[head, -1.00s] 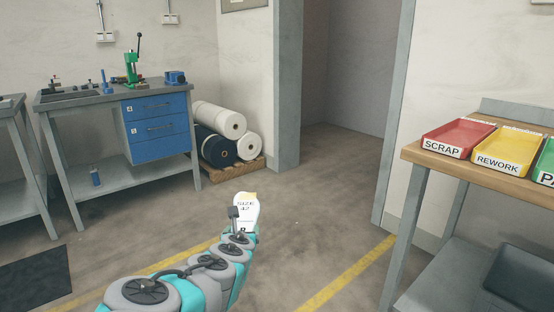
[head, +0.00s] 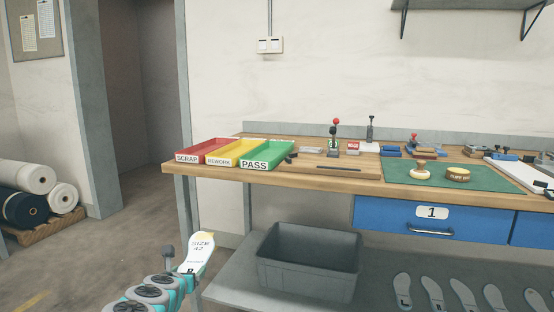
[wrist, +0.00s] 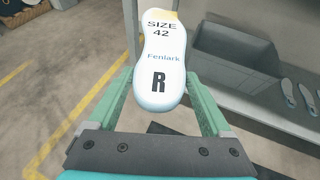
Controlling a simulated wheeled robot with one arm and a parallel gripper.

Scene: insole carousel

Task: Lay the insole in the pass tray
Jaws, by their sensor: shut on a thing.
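The insole (head: 197,252) is white with a yellowish end and is marked size 42, Fenlark and R. It also shows large in the wrist view (wrist: 162,60). My gripper (wrist: 160,92) is shut on the insole near its R end and holds it up in the air, in front of the bench and to the left of the grey bin. The green pass tray (head: 267,152) stands on the wooden bench top, up and to the right of my gripper in the head view. Its visible inside looks empty.
The yellow rework tray (head: 233,153) and red scrap tray (head: 203,149) stand left of the pass tray. Tools and a green mat (head: 490,178) lie to the right on the bench (head: 330,178). A grey bin (head: 308,262) and several insoles are on the lower shelf.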

